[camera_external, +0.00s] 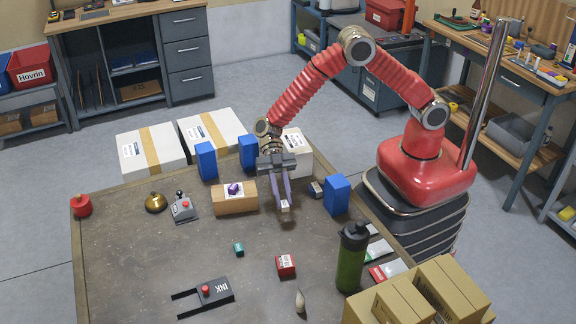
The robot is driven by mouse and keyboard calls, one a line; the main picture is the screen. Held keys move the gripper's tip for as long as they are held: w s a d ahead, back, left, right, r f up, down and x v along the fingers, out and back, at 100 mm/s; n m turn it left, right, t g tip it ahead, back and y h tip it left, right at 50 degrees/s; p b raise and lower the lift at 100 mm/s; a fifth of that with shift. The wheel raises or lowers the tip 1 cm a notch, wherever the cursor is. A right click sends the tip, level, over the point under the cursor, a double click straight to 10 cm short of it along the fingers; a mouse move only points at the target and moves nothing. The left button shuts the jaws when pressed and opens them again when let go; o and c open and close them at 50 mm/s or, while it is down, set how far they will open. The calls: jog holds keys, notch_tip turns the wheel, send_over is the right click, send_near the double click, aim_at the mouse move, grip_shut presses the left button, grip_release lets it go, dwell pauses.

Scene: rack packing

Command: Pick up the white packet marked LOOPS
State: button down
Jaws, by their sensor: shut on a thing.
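My gripper (282,199) points down over the dark table, right of the cardboard block. Its purple-grey fingers are shut on a small whitish packet (285,206), which shows only in part between the fingertips. Its marking is too small to read, so I cannot confirm LOOPS on it. I cannot tell whether the packet touches the table. White and green (378,252) and white and red (388,271) flat packets lie at the table's right edge, partly hidden by the green bottle; their print is not legible either.
A cardboard block (235,200) stands left of my gripper, blue boxes (337,195) to its right and behind. A green bottle (351,262) and cartons (415,295) crowd the front right. A red box (286,265) lies in front. The left middle of the table (150,255) is clear.

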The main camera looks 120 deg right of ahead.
notch_tip(320, 180, up, 4)
jog(key=shift+r, duration=0.1)
dwell(0.6)
